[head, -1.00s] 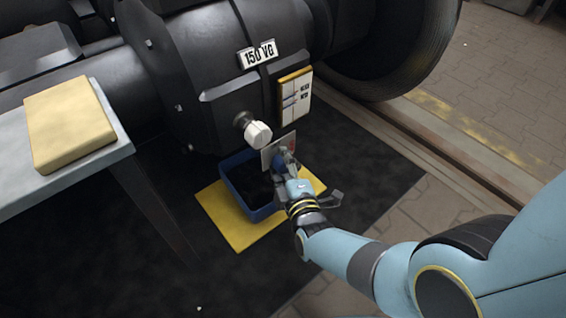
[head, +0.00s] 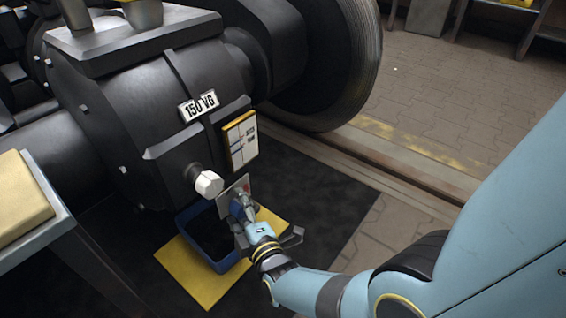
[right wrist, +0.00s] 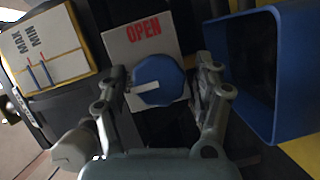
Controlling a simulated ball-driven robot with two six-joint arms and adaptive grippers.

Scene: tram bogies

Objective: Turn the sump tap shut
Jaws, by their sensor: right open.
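The sump tap is a blue knob (right wrist: 160,80) with a white pointer bar, mounted on a pale plate (right wrist: 118,45) marked OPEN in red. In the right wrist view the bar lies nearly level, pointing left. My right gripper (right wrist: 163,74) is open, with one finger on each side of the knob. I cannot tell whether they touch it. In the head view my right gripper (head: 241,212) is at the plate (head: 238,186) and largely hides the knob. My left gripper is not in view.
A blue open tray (head: 185,228) stands on a yellow mat (head: 195,280) below the tap. A white faceted plug (head: 209,184) sits left of the plate. A MIN/MAX gauge (head: 241,140) is above. A table (head: 55,225) with a tan block (head: 18,205) stands at left.

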